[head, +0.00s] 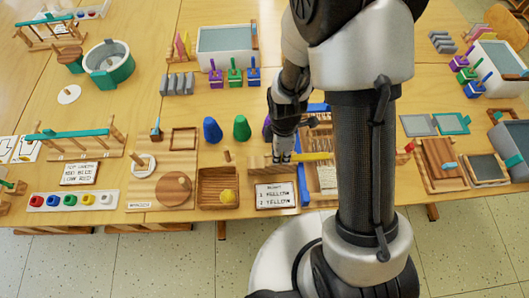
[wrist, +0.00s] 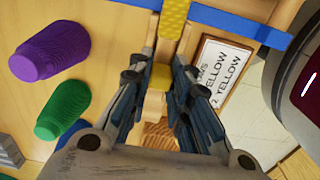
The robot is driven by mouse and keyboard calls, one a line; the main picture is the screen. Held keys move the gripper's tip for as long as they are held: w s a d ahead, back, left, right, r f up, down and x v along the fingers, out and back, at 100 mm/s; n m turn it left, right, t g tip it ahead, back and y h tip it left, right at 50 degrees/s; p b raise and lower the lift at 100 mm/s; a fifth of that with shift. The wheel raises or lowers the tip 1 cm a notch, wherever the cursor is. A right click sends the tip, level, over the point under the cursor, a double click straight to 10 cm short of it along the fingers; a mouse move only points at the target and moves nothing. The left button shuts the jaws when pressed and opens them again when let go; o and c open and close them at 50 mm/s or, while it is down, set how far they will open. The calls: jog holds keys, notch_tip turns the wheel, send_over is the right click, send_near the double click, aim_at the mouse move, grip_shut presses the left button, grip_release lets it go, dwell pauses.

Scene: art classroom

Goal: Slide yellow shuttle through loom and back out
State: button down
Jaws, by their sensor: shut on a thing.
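The yellow shuttle (head: 312,157) is a long bar held by my gripper (head: 284,157) at its left end. Its other end reaches right, across the left side of the blue-framed loom (head: 305,188), and passes behind my arm. In the wrist view the shuttle (wrist: 173,20) runs from between the two fingertips (wrist: 160,78) across the loom's blue bar (wrist: 235,20). My gripper is shut on the shuttle. My arm hides much of the loom, so I cannot tell how far in the shuttle reaches.
A card reading 1 yellow, 2 yellow (head: 276,195) lies in front of the gripper. Purple (wrist: 50,50) and green (wrist: 62,110) yarn cones stand close by. A wooden tray with a yellow ball (head: 228,196) is to the left. Other craft stations fill the table.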

aim_at(299, 157)
jog(key=d, duration=0.5)
jog(key=shift+d, duration=0.35)
jog(key=shift+s, duration=0.1)
jog(key=c, duration=1.9)
grip_release()
jog(key=shift+c, duration=0.2)
jog(key=shift+o, duration=1.3)
jog(key=shift+d, duration=0.15)
jog(key=shift+o, duration=1)
jog(key=shift+r, duration=0.2)
notch_tip(299, 157, up, 12)
jog(key=shift+f, duration=0.15)
